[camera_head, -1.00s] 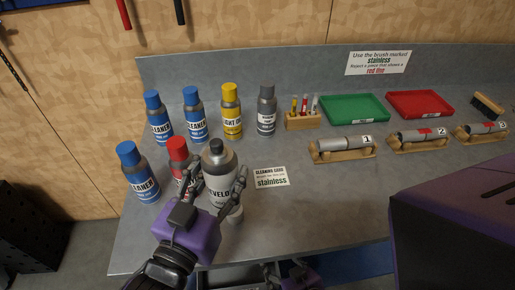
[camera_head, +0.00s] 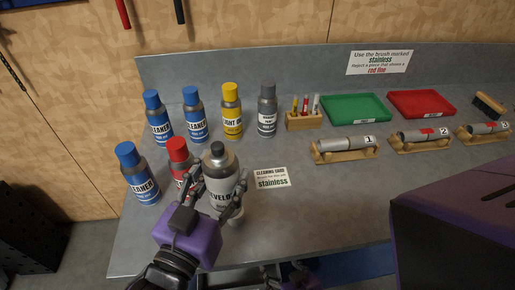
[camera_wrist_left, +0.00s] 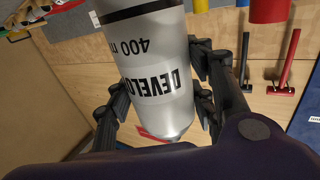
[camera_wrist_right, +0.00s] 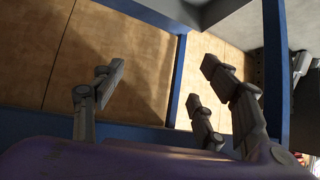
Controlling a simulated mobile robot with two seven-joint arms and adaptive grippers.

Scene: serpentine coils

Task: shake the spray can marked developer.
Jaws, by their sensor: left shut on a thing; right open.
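My right gripper (camera_wrist_right: 155,95) is open and empty in the right wrist view.
A red-capped can (camera_head: 177,150) is close behind the developer can at left. Blue-capped cans (camera_head: 138,172), a yellow can (camera_head: 231,110) and a grey can (camera_head: 267,108) stand nearby. The bench (camera_head: 330,215) is clear at front right.

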